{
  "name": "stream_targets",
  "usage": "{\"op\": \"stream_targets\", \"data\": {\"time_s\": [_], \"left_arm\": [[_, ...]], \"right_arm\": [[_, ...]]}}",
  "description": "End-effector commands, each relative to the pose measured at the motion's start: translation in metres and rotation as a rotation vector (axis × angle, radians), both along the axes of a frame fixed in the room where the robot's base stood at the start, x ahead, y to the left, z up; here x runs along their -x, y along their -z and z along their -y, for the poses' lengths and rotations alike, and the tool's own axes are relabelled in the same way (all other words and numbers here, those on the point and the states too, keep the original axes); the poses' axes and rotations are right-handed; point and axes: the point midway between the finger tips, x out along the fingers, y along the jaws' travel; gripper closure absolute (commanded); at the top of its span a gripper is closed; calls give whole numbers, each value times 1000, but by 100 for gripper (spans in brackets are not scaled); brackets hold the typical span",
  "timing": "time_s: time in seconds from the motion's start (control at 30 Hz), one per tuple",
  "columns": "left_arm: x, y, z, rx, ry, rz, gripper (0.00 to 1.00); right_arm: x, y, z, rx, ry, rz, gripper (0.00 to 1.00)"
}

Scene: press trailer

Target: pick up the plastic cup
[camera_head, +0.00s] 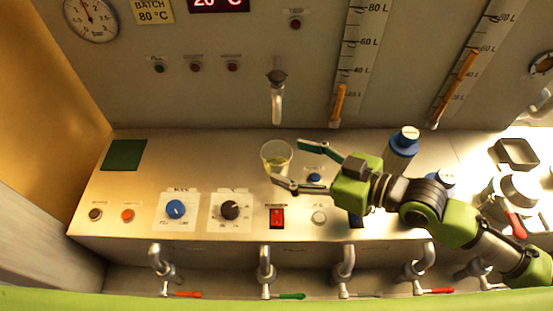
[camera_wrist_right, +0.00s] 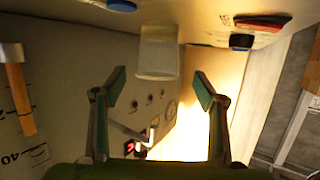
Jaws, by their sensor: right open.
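The plastic cup (camera_head: 277,157) is clear with a yellowish tint and stands upright on the sloping metal console, below a spout. In the right wrist view the cup (camera_wrist_right: 159,48) shows ahead, lined up with the gap between my fingers. My right gripper (camera_head: 287,163) reaches in from the right and is open. Its fingertips are at the near side of the cup, one towards the wall and one towards the front. In its own view the right gripper (camera_wrist_right: 159,78) holds nothing. I cannot tell whether a finger touches the cup. My left gripper is not in view.
A spout (camera_head: 277,95) hangs from the wall behind the cup. Knobs (camera_head: 175,209) and a red switch (camera_head: 277,217) sit in front. A dark tray (camera_head: 516,153) lies far right. The console's left part has free room.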

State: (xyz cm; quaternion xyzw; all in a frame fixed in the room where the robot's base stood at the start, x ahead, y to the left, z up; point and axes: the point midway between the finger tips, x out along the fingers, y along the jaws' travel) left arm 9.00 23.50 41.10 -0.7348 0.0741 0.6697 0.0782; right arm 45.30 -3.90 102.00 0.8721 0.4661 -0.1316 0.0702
Motion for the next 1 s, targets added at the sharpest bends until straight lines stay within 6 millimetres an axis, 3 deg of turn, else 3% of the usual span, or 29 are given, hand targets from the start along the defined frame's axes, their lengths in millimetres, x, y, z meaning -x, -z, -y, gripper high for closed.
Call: {"op": "stream_targets", "data": {"time_s": [0.43,0.73,0.9,1.0], "left_arm": [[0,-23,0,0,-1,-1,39],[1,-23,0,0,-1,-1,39],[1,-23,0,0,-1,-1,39],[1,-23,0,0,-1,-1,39]], "right_arm": [[-30,9,-37,-1,0,0,35],[-31,12,-40,2,0,0,35],[-31,12,-40,1,0,-1,78],[-31,12,-40,1,0,-1,78]]}}
